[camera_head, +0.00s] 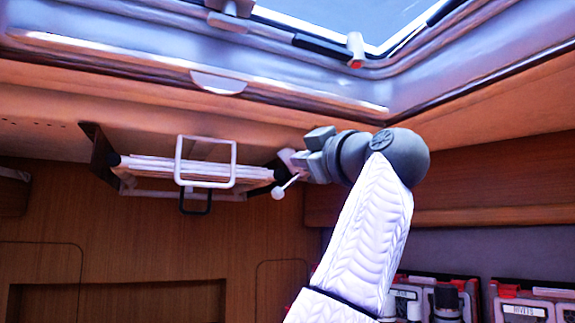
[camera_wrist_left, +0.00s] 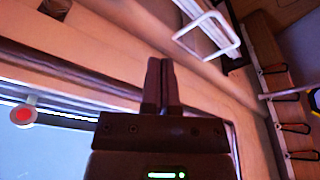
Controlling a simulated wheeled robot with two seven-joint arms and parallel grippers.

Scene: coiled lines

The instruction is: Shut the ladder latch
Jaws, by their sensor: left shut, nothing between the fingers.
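The folded ladder (camera_head: 150,165) lies flat under the ceiling in the head view, with a white rectangular loop (camera_head: 206,163) hanging around it. A thin lever with a white round knob (camera_head: 279,193), seemingly the latch, hangs slanted at the ladder's right end. My left gripper (camera_head: 288,162) is at that end, its fingers just above the lever; whether they touch it I cannot tell. In the left wrist view my left gripper (camera_wrist_left: 160,82) is shut and empty, and the white loop (camera_wrist_left: 207,36) and ladder slats show beyond it. The lever does not show there. My right gripper is out of view.
The ceiling hatch frame (camera_head: 200,70) runs above the ladder, with a red-tipped handle (camera_head: 355,50). Wooden wall panels (camera_head: 130,240) stand behind. Red and white boxes (camera_head: 525,298) sit at lower right. The space below the ladder is clear.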

